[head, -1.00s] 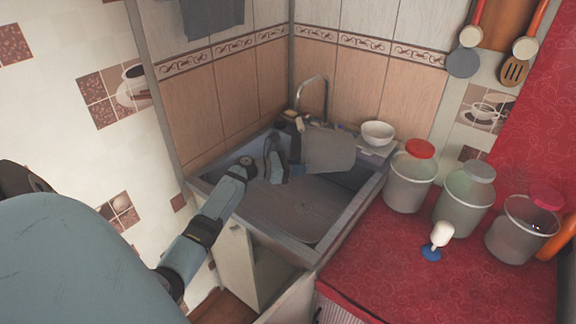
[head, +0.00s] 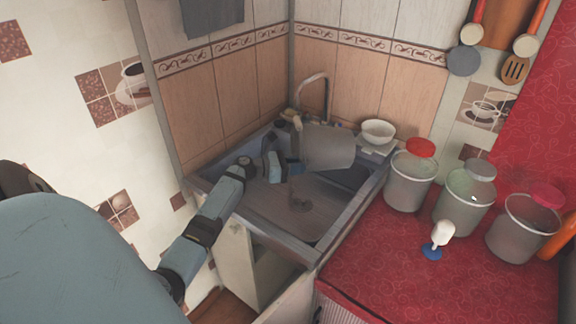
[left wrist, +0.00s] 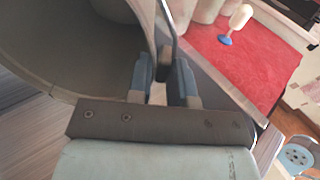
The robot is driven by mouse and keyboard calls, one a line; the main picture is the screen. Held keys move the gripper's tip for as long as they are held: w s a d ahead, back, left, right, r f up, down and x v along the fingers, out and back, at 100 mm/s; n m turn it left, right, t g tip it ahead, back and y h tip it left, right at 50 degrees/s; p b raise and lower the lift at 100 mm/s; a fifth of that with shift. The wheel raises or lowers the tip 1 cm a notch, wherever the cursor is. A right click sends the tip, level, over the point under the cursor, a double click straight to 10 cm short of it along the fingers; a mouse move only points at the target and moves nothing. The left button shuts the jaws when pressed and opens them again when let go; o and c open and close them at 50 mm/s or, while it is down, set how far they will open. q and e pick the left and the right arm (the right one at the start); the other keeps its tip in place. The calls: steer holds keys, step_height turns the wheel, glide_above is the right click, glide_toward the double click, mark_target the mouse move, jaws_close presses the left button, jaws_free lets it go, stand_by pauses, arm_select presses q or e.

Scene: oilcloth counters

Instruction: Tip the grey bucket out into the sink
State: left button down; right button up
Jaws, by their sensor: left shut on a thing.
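The grey bucket (head: 328,148) is tipped over on its side above the back part of the sink (head: 248,222). My left gripper (head: 284,168) is shut on the bucket's rim, at its left side in the head view. In the left wrist view, the fingers (left wrist: 162,82) pinch the rim, and the bucket's grey curved wall (left wrist: 60,45) fills the upper left. A small dark brownish patch (head: 300,203) lies on the sink floor, below the bucket; I cannot tell exactly what it is. My right gripper is not in view.
A tap (head: 325,90) rises behind the bucket, close to it. A white bowl (head: 378,132) stands at the sink's back right corner. Several lidded containers (head: 408,185) and a white-handled tool (head: 440,236) stand on the red counter (head: 385,270) to the right.

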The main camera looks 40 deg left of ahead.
arm_select(q)
steer(key=shift+s+a+r+t+b, duration=0.1)
steer(key=shift+s+a+t+b, duration=0.15)
steer(key=shift+t+b, duration=0.25)
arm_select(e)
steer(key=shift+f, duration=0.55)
arm_select(q)
steer(key=shift+a+h, duration=0.15)
steer(key=shift+h, duration=0.15)
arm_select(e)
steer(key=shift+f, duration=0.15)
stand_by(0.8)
